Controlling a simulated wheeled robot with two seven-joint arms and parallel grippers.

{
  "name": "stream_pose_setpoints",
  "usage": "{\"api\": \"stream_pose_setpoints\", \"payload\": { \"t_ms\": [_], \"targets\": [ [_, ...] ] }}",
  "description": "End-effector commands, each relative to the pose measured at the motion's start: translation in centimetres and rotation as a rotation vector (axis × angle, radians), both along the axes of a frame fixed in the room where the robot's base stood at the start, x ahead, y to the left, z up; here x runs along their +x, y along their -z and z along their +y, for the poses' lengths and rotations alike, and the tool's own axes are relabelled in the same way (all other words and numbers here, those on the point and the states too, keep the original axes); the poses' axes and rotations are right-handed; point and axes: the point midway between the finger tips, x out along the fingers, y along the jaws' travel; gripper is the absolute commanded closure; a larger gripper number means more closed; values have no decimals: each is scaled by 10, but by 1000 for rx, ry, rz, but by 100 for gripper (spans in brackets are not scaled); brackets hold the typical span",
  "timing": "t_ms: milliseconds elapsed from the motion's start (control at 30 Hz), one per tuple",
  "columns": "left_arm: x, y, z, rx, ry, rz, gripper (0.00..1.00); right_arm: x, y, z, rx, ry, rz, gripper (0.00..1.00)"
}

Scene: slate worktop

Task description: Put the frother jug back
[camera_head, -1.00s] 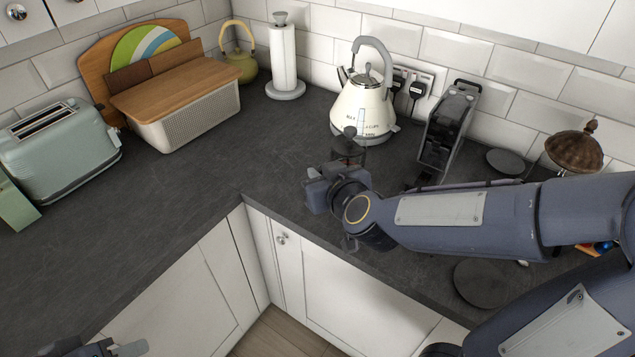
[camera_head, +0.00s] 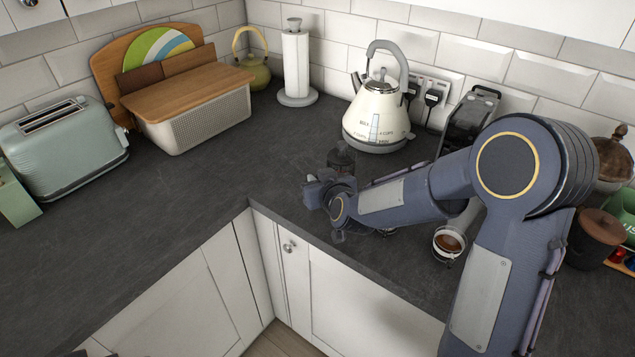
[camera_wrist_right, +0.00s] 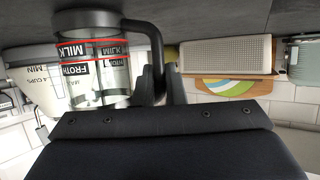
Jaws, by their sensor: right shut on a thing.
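The frother jug (camera_head: 341,157) shows in the head view as a dark lid and knob just above my right gripper (camera_head: 322,190), in front of the kettle. In the right wrist view, which is upside down, it is a clear glass jug (camera_wrist_right: 95,70) with red lines, printed lettering and a black handle (camera_wrist_right: 154,45). The right gripper (camera_wrist_right: 160,85) is shut on the handle. The jug's base is hidden behind the hand in the head view, and I cannot tell whether it touches the worktop. Only a sliver of my left gripper shows at the bottom left edge.
The cream kettle (camera_head: 376,118) stands behind the jug. A black appliance (camera_head: 470,118) and a coffee cup (camera_head: 449,243) are to the right. The bread bin (camera_head: 200,120), toaster (camera_head: 65,150) and paper roll (camera_head: 296,65) are at the left and back. The worktop (camera_head: 215,185) left of the jug is clear.

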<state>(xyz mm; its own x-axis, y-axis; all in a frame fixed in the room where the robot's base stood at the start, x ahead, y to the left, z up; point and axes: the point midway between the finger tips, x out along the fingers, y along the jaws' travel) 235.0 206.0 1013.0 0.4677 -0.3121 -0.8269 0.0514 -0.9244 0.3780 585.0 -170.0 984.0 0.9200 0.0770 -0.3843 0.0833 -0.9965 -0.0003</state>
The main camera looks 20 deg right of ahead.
Motion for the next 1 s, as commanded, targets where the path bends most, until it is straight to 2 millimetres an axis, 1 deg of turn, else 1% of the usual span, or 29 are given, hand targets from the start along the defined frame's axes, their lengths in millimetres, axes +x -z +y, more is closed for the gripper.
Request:
{"api": "stream_pose_setpoints", "payload": {
  "t_ms": [233,367,400,533,833,933,1000],
  "targets": [
    [0,0,0,0,0,0,64,0,1,0,1,-1,-3,100],
    [0,4,0,0,0,0,64,0,5,0,0,-1,-3,100],
    [0,3,0,0,0,0,64,0,4,0,0,-1,-1,86],
    [0,3,0,0,0,0,64,0,3,0,0,-1,-1,69],
    [0,0,0,0,0,0,64,-1,5,0,0,0,1,68],
    [0,3,0,0,0,0,64,-11,0,-1,1,-1,-3,68],
    [0,4,0,0,0,0,64,-22,-5,-1,0,-2,-4,68]
  ]
}}
